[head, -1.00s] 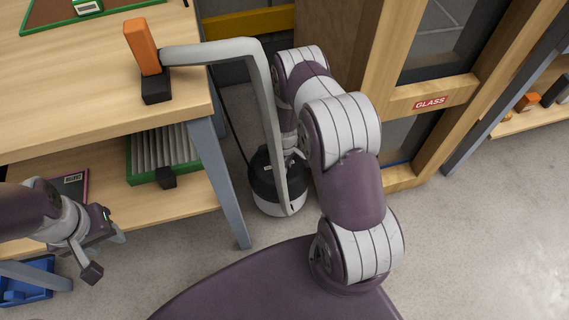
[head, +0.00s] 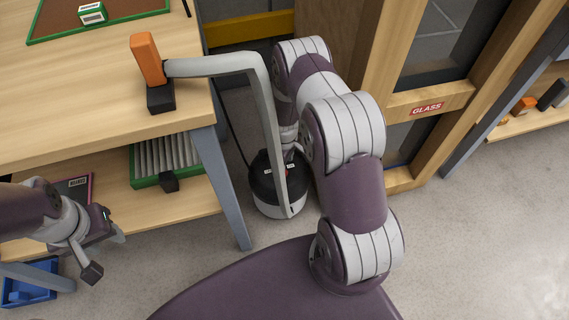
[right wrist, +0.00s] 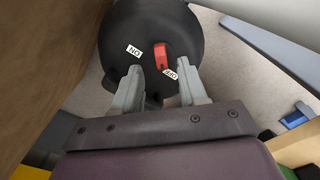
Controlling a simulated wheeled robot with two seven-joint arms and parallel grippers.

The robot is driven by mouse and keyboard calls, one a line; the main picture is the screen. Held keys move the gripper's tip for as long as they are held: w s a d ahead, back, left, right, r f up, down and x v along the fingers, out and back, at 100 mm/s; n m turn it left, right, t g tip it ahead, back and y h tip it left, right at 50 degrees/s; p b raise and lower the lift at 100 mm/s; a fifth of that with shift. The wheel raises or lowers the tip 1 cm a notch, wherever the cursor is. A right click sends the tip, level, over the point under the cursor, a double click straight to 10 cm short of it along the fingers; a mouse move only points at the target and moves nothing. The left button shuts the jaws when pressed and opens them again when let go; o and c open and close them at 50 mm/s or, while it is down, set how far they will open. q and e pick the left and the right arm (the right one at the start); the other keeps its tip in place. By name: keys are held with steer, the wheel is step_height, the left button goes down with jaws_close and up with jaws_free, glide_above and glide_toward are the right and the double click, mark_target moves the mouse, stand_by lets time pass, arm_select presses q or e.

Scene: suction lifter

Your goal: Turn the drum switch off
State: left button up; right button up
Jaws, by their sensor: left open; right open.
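The drum (head: 275,182) stands on the floor beside the table leg, with a black top and a pale lower body. In the right wrist view its black top (right wrist: 125,28) fills the upper middle. The red switch (right wrist: 161,55) sits there between the ON label (right wrist: 134,51) and the OFF label (right wrist: 169,73), its near end close to OFF. My right gripper (right wrist: 159,72) is open, its fingers either side of the switch; contact cannot be told. My left gripper (head: 105,254) is open and empty, low at the left, away from the drum.
A grey bent hose (head: 268,95) runs from the drum to an orange-handled tool (head: 147,60) at the table edge (head: 110,139). A wooden glass-door frame (head: 398,105) stands right of my right arm. A green-framed filter (head: 165,158) lies on the lower shelf. Floor at right is clear.

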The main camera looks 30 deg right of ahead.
arm_select(q)
step_height(320, 180, up, 3)
steer(key=shift+r+p, duration=0.2)
steer(key=shift+p, duration=0.95)
arm_select(e)
step_height(320, 180, up, 8)
steer(key=shift+f, duration=0.15)
steer(key=s+a+r+m, duration=0.35)
steer(key=s+r, duration=0.35)
steer(key=r, duration=0.4)
steer(key=s+a+r+m, duration=0.3)
steer(key=s+a+r, duration=0.3)
steer(key=r, duration=0.5)
arm_select(q)
step_height(320, 180, up, 33)
steer(key=p, duration=3.2)
steer(key=shift+f+p, duration=0.15)
steer(key=shift+p, duration=0.25)
arm_select(e)
step_height(320, 180, up, 34)
steer(key=t, duration=0.1)
steer(key=shift+d, duration=0.4)
